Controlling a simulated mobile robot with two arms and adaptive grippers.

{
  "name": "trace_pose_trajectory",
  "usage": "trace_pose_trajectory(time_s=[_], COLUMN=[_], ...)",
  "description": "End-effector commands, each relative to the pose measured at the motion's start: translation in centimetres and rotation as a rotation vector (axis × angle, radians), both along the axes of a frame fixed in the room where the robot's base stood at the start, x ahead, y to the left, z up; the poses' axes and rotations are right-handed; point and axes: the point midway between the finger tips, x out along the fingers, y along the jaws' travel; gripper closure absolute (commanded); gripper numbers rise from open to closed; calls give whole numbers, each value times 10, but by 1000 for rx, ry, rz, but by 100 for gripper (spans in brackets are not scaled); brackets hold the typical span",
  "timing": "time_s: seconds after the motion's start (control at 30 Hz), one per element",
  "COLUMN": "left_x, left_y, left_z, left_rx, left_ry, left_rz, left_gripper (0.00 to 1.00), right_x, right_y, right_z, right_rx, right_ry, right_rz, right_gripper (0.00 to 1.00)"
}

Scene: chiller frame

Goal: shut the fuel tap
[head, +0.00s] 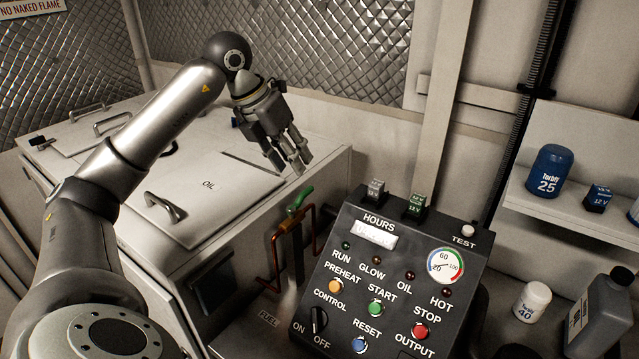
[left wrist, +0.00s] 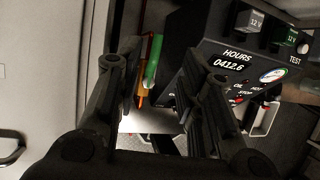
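The fuel tap has a green lever handle (head: 300,199), slanting up to the right on copper pipework (head: 275,262) between the white cabinet and the black control panel. A "FUEL" label (head: 268,315) is on the surface below. My left gripper (head: 291,167) is above the handle, pointing down, and appears apart from it. In the left wrist view its two fingers (left wrist: 158,75) are spread with nothing between them held. The green handle (left wrist: 153,60) shows beyond the gap between them. My right gripper is not in view.
The control panel (head: 350,285) with buttons and a gauge stands close right of the tap. A blue Torbly tub (head: 549,171) sits on the right shelf; a grey bottle (head: 600,312) stands below.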

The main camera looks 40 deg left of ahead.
Motion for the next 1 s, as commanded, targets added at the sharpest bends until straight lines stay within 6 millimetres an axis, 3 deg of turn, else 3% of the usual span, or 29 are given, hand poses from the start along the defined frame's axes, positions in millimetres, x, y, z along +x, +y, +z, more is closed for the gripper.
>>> trace_pose_trajectory(time_s=[0.3,0.5,0.7,0.93,1.0], left_x=[23,34,38,38,38], left_y=[-9,-12,-13,-13,-13], left_z=[-53,-78,-88,-89,-89], left_rx=[-3,-3,0,-1,-1], left_ry=[4,2,1,0,0], left_rz=[-2,-2,-1,-1,-1], left_gripper=[65,65,65,65,74], right_x=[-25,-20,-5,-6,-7], right_y=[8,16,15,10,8], right_z=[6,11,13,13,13], right_rx=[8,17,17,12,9], right_ry=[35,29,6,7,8], right_rz=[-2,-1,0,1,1], right_gripper=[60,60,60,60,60])
